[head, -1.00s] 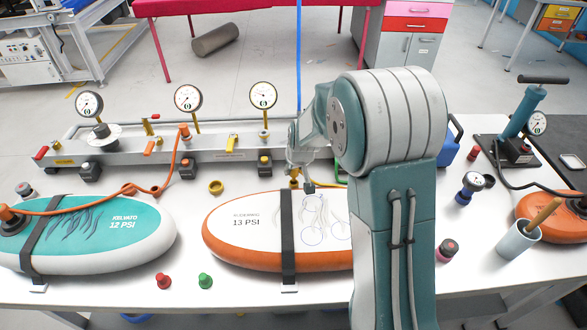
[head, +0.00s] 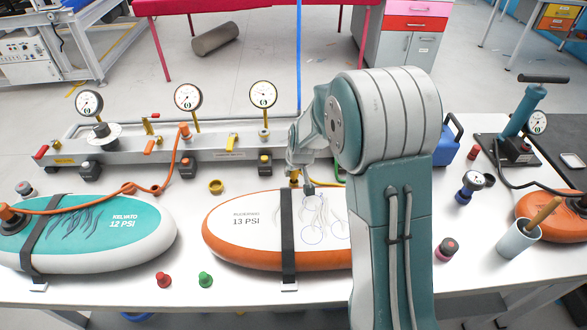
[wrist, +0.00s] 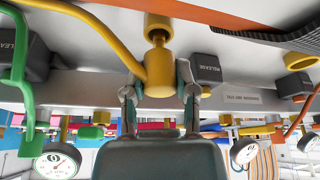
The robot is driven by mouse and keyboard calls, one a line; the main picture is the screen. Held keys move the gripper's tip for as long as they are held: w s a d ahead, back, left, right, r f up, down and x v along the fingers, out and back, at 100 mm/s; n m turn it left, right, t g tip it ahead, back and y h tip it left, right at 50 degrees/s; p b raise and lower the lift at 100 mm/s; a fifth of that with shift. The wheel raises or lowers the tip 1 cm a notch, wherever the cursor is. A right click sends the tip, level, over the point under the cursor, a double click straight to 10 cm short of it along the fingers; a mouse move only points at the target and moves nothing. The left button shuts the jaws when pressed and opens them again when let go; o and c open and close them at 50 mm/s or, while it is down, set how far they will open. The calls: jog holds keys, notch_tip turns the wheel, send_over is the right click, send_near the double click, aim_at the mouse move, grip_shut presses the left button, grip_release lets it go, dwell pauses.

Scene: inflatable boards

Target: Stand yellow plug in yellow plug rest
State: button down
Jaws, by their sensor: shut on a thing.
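The yellow plug (wrist: 159,72) shows in the wrist view between the two fingers of my gripper (wrist: 162,88), which is shut on it. A curved yellow hose runs from it to the upper left, and a metal neck and another yellow cylinder show above it.
A grey manifold rail (head: 210,149) with gauges and valves stands behind. The orange-and-white board (head: 262,222) and teal board (head: 130,232) lie in front. Table is clear around the ring.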

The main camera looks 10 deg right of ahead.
jog(key=shift+f, duration=0.55)
jog(key=shift+c, duration=1.6)
grip_release()
jog(key=v, duration=1.1)
jog(key=shift+r, duration=0.35)
jog(key=shift+s, duration=0.15)
jog(key=s+r, duration=0.4)
jog(key=s, duration=0.5)
jog(key=s+r+m, duration=0.1)
jog(key=s+r, duration=0.3)
jog(key=s, duration=0.4)
jog(key=s+r+t, duration=0.1)
jog(key=s+r, duration=0.2)
jog(key=s, duration=0.6)
jog(key=shift+s+a+r+h, duration=0.3)
jog(key=shift+s+a+r, duration=0.05)
jog(key=shift+r, duration=0.05)
